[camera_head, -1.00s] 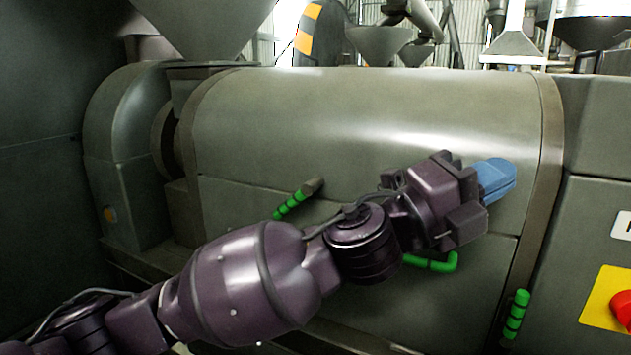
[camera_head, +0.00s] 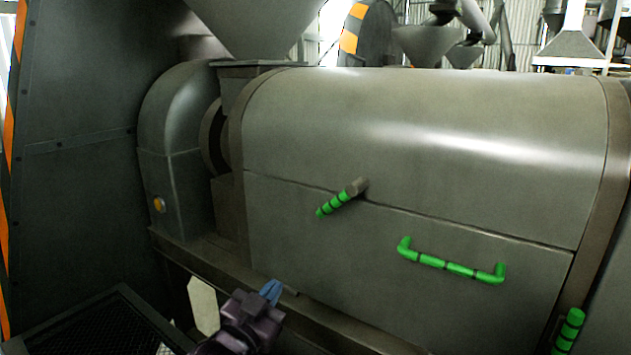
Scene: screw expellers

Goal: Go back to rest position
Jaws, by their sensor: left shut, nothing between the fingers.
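My left gripper (camera_head: 271,291) is low in the head view, left of centre, with its blue fingertips together and nothing between them. It is below and in front of the machine's lower panel, apart from the handles. The screw expeller (camera_head: 420,120) has its rounded cover closed. A green bar handle (camera_head: 452,266) sits on the lower panel. A green-gripped lever (camera_head: 342,198) sticks out near the seam to its left. My right gripper is not in view.
A second green-gripped lever (camera_head: 568,331) is at the lower right. A dark mesh-topped box (camera_head: 95,325) stands at the lower left, beside a dark wall panel (camera_head: 75,150). A hopper (camera_head: 258,25) tops the machine. The space before the lower panel looks clear.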

